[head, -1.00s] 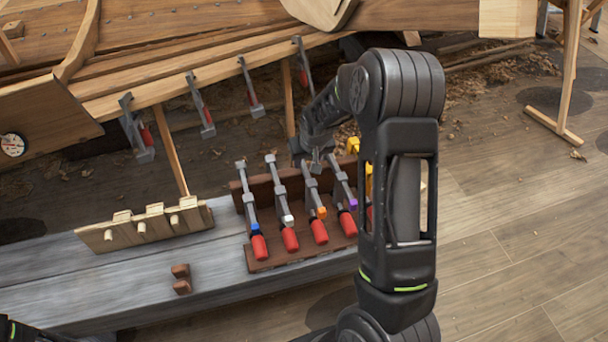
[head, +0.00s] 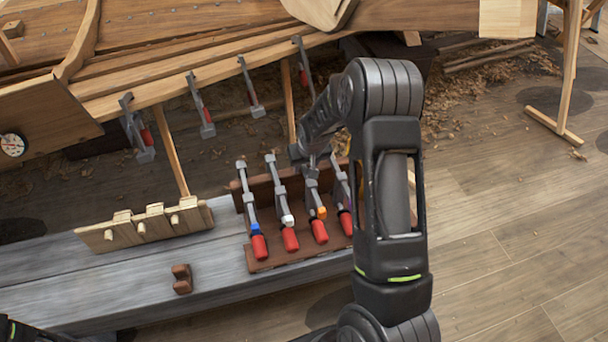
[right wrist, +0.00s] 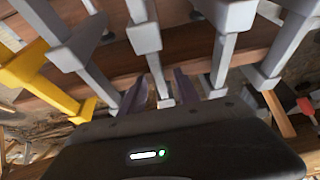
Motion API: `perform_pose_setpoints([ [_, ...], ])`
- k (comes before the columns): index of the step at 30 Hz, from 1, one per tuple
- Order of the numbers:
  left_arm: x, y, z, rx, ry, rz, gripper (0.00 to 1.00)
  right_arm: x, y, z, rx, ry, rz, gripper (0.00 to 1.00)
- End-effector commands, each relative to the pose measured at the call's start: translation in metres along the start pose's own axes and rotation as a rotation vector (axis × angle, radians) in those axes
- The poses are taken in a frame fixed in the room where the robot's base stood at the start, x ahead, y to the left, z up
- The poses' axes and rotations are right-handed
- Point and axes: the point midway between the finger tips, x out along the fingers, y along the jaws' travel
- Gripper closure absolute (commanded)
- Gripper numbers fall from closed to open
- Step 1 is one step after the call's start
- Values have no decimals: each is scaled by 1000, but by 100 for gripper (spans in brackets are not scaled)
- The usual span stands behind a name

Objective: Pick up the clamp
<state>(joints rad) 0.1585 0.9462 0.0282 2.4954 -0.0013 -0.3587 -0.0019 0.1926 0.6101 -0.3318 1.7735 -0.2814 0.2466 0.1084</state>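Several grey bar clamps with red handles stand in a brown rack (head: 262,262) on the bench. Their collars differ: a blue-collared clamp (head: 248,207), a white-collared clamp (head: 283,200), an orange-collared clamp (head: 317,205) and a purple-collared clamp (head: 342,192), partly behind my arm. My right gripper (head: 317,160) is over the rack's back edge, by the upper ends of the orange- and purple-collared clamps. In the right wrist view its dark fingers (right wrist: 160,92) look apart, with a grey clamp bar (right wrist: 145,38) between them. Contact is unclear. My left gripper is out of view.
More clamps (head: 200,107) hang along the hull's (head: 190,75) lower edge. A wooden peg rack (head: 145,228) and a small brown block (head: 182,279) are on the grey bench (head: 90,285). A yellow clamp (right wrist: 42,70) and other bars crowd the right gripper.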

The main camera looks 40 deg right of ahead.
Motion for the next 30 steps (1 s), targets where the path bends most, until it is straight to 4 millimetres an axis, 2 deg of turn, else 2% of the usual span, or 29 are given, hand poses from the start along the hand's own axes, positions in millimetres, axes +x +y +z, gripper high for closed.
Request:
perform_pose_setpoints([
  [26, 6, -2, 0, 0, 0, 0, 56, 5, 0, 2, 0, 0, 0, 62],
  [30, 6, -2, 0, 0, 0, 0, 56, 5, 0, 2, 0, 0, 0, 73],
])
